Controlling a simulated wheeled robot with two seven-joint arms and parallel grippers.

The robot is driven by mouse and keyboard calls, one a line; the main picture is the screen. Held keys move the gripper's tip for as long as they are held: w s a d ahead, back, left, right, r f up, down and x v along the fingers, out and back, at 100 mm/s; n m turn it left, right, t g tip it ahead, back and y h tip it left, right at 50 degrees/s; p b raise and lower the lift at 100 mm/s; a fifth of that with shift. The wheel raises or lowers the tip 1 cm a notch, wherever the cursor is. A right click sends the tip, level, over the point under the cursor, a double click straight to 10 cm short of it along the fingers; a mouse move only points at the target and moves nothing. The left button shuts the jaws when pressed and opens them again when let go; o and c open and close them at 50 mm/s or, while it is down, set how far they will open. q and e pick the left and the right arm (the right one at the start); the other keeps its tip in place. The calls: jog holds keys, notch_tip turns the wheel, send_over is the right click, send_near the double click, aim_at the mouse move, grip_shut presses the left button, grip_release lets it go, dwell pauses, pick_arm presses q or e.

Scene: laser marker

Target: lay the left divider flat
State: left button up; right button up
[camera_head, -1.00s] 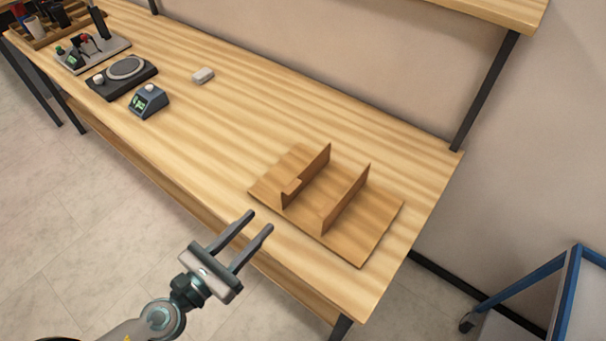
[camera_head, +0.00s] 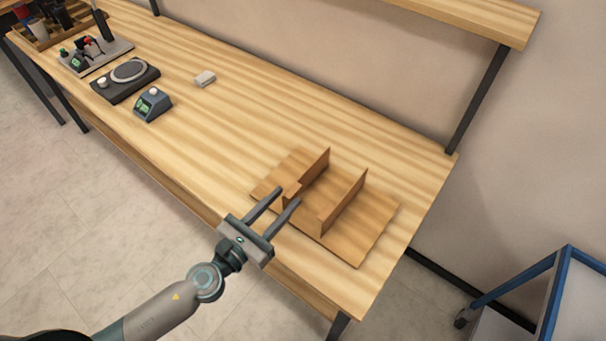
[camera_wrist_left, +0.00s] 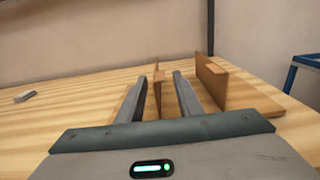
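A wooden base board (camera_head: 345,247) lies near the right end of the workbench with two upright dividers on it. My left gripper (camera_head: 287,195) is open at the near end of the left divider. In the left wrist view the left divider (camera_wrist_left: 157,88) shows between the two open fingers, with no finger clearly touching it. The right divider (camera_wrist_left: 211,80) is right of the fingers there. My right gripper is not in view.
A blue-grey control box (camera_head: 152,104), a dark round-topped device (camera_head: 127,78) and a small white block (camera_head: 205,79) stand farther left on the workbench (camera_head: 230,130). A blue-framed cart (camera_head: 545,300) stands on the floor at right. The bench between is clear.

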pick_arm(q)
jog(key=p, duration=0.2)
send_over(310, 180)
jog(key=s+d+v, duration=0.1)
jog(key=v, duration=0.3)
jog(key=shift+w+a, duration=0.15)
